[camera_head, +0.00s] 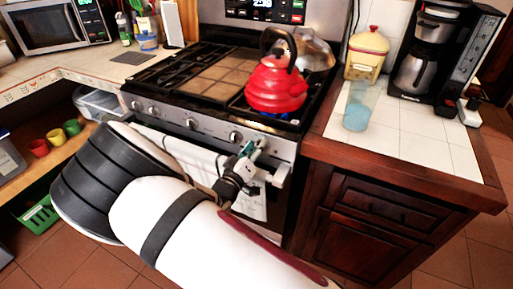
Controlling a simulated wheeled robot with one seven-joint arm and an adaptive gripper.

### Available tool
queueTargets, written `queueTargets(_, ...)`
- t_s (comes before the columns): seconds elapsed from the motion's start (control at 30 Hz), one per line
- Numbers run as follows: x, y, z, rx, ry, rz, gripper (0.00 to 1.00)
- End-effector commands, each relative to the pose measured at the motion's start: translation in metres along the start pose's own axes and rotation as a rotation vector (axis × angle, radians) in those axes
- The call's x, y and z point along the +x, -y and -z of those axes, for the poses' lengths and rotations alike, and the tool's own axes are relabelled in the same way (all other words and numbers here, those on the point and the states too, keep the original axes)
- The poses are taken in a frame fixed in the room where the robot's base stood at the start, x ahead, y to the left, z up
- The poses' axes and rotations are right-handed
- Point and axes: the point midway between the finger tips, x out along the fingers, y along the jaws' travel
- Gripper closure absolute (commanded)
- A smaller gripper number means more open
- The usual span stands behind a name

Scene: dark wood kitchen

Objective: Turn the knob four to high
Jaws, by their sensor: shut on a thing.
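The stove (170,117) has a row of knobs along its front panel. Uncovered knobs show at the left (136,105), in the middle (191,123) and right of the middle (235,137). My gripper (252,150) is at the right end of this panel, shut on a stove knob there. The fingers hide most of that knob, so its setting and number cannot be read. A blue flame (275,115) shows under the red kettle (275,85) on the right front burner.
A towel (195,160) hangs on the oven handle (278,178), close below my gripper. A wooden cabinet (365,215) stands right of the stove, with a blue cup (358,107) and coffee maker (425,55) on top. An open shelf is at left.

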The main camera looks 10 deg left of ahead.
Motion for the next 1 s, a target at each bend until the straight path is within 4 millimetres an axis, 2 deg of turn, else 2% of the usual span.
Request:
queueTargets(0.13,0.001,-0.001,0.000,0.000,0.000,-0.003,0.90)
queueTargets(0.17,0.001,-0.001,0.000,0.001,0.000,-0.003,0.58)
queueTargets(0.2,0.001,-0.001,0.000,0.001,0.000,-0.003,0.49)
queueTargets(0.23,0.001,-0.001,0.000,0.001,0.000,-0.003,0.44)
queueTargets(0.53,0.000,0.000,0.000,0.001,0.000,-0.001,0.44)
queueTargets(0.67,-0.008,0.000,0.000,0.001,-0.001,0.001,0.44)
queueTargets(0.77,-0.022,0.000,0.001,0.001,-0.002,0.001,0.44)
queueTargets(1.0,-0.071,0.000,0.000,0.000,-0.001,0.001,0.44)
